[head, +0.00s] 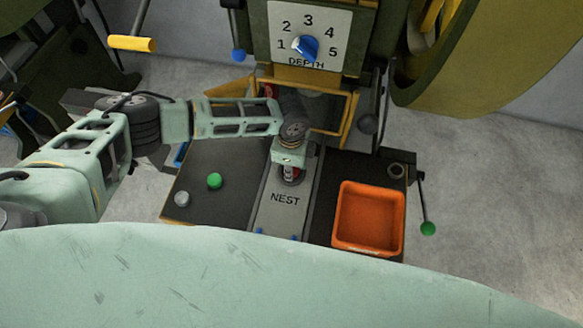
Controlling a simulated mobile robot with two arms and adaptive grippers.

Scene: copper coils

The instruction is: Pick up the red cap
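My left arm reaches in from the left, and its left gripper (291,178) points down over the nest plate (283,212), above the "NEST" lettering. A small patch of red, which may be the red cap (290,172), shows at the gripper's tip. The gripper hides most of it, and I cannot tell whether the fingers are closed on it. A green cap (214,181) and a grey cap (182,199) lie on the dark bench top to the left. My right gripper is out of view.
An orange bin (368,218) stands right of the nest and looks empty. A green-knobbed lever (428,228) is at the bench's right edge. The machine with its depth dial (305,47) rises behind the nest. The dark bench top around the caps is clear.

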